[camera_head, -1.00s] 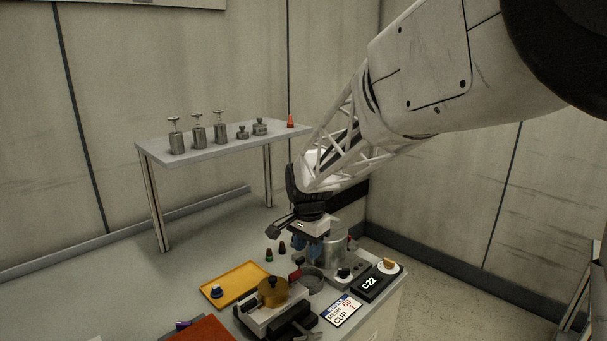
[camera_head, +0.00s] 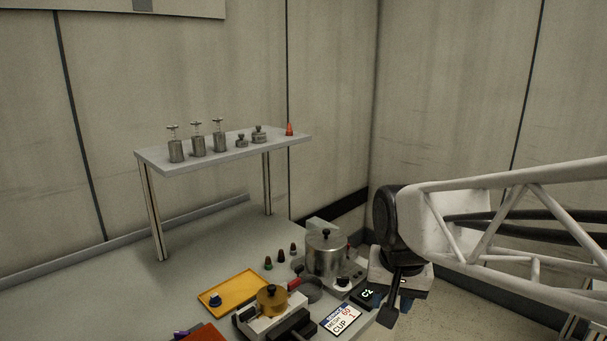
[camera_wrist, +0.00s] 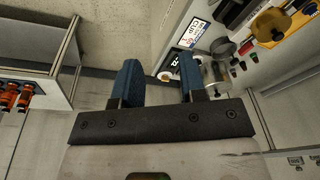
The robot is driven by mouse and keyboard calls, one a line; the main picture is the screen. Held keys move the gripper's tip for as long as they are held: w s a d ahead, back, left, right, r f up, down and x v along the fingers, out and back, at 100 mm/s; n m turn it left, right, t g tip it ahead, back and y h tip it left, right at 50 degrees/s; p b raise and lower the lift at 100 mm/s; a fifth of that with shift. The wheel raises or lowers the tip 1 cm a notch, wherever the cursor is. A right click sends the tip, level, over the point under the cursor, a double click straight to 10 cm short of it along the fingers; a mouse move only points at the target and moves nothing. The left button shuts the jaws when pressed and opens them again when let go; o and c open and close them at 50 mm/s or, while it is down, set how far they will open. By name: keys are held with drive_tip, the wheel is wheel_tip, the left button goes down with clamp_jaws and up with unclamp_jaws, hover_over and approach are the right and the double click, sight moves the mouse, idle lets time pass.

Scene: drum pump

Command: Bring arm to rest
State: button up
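My gripper (camera_head: 393,300) hangs off the right end of the workbench in the head view, pointing down, in front of part of the black C22 display. In the wrist view its two blue fingers (camera_wrist: 158,80) stand wide apart with nothing between them. The gripper is open and empty. A lidded metal pot (camera_head: 326,254) stands on the bench to its left. The black display (camera_head: 367,294) is partly hidden behind my gripper.
A yellow tray (camera_head: 245,283), a brass-topped device (camera_head: 271,299) and a label card (camera_head: 342,319) lie on the bench. A raised shelf (camera_head: 240,150) holds several metal weights. In the wrist view, an open cabinet (camera_wrist: 40,60) with orange-topped items is at left. Floor is clear below my gripper.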

drive_tip(key=s+d+f+n, duration=0.1)
drive_tip(key=s+d+n, duration=0.1)
drive_tip(key=s, duration=0.9)
drive_tip(key=shift+d+f+n+t, duration=0.3)
drive_tip(key=shift+d, duration=0.45)
drive_tip(key=shift+w, duration=0.15)
drive_tip(key=shift+c, duration=0.3)
idle(0.8)
